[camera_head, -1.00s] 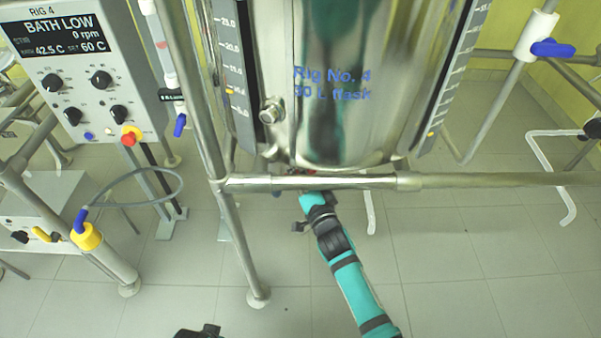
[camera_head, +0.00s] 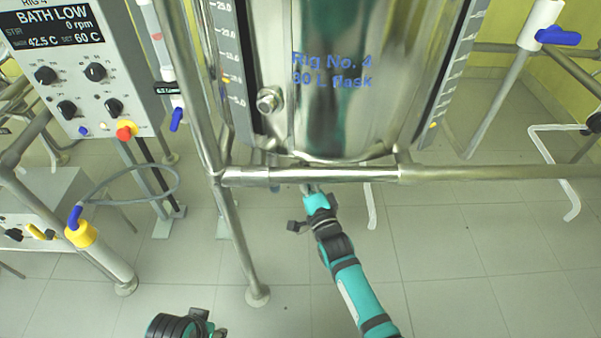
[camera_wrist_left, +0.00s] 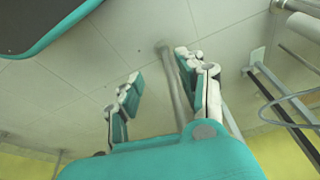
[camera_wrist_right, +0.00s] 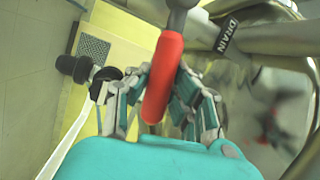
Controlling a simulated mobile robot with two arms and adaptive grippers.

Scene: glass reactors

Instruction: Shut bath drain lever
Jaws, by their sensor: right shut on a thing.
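The drain lever is a red handle (camera_wrist_right: 165,75) on a grey metal stem, and it shows in the right wrist view. A steel pipe beside it bears a black DRAIN label (camera_wrist_right: 227,35). My right gripper (camera_wrist_right: 155,95) is shut on the red handle, with fingers on both sides of it. In the head view my right gripper (camera_head: 312,192) reaches under the steel vessel (camera_head: 340,110), just below a horizontal bar; the lever is hidden there. My left gripper (camera_wrist_left: 162,90) is open and empty above the floor, its fingers apart in the left wrist view.
A horizontal steel bar (camera_head: 480,174) and an upright post (camera_head: 237,240) frame the vessel. A control box (camera_head: 70,70) reading BATH LOW stands at the left. A yellow-collared pipe (camera_head: 105,260) with a blue lever is below it. The tiled floor in front is mostly clear.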

